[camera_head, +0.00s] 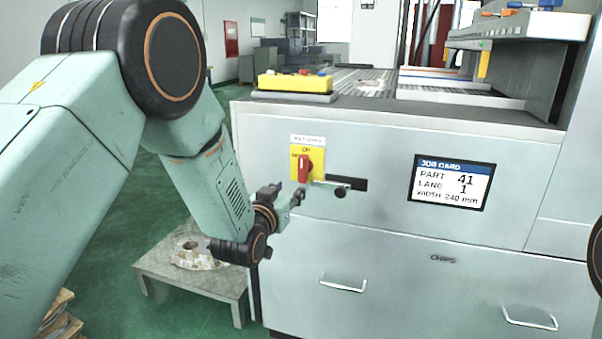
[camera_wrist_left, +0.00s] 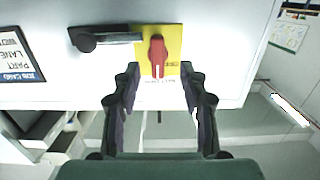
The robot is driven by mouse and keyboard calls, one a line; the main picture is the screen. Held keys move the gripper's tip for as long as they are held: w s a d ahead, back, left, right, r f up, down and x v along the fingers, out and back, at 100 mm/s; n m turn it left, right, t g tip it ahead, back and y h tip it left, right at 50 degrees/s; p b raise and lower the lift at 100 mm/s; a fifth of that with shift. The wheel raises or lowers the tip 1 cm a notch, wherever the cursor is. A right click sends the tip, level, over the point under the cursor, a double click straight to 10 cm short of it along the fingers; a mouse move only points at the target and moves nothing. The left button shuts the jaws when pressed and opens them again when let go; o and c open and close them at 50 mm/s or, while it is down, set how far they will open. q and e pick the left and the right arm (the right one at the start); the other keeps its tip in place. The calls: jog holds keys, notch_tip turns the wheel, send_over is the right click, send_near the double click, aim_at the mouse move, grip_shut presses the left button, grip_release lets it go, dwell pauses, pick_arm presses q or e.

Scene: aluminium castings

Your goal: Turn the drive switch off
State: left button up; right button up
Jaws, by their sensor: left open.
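The drive switch is a red handle (camera_head: 304,169) on a yellow plate (camera_head: 318,158) on the machine's front. The handle stands upright, with lettering that looks like "ON" above it. In the left wrist view the picture is inverted; the red handle (camera_wrist_left: 158,54) shows with a white mark at its lower end. My left gripper (camera_head: 284,196) is open and empty, in front of the panel just below and left of the switch. In the left wrist view its fingers (camera_wrist_left: 160,76) are spread on either side of the handle's line, apart from it. My right gripper is not in view.
A bar with a black knob (camera_head: 341,191) sits close below and right of the switch, by a dark slot. A job card screen (camera_head: 452,183) is further right. A yellow button box (camera_head: 295,83) is on the machine top.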

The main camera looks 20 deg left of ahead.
aim_at(302, 168)
pick_arm(q)
jog(key=shift+t, duration=0.4)
jog(key=w, duration=0.2)
jog(key=w+r+b, duration=0.1)
jog(key=w, duration=0.4)
jog(key=shift+w+d+r+b, duration=0.35)
jog(key=shift+w+d, duration=0.05)
jog(key=shift+w+a, duration=0.2)
jog(key=shift+w, duration=0.15)
jog(key=shift+d, duration=0.1)
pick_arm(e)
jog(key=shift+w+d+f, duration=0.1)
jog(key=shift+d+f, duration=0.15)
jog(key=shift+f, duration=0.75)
pick_arm(q)
jog(key=shift+d, duration=0.1)
jog(key=shift+c, duration=0.4)
jog(key=shift+c, duration=1.4)
grip_shut()
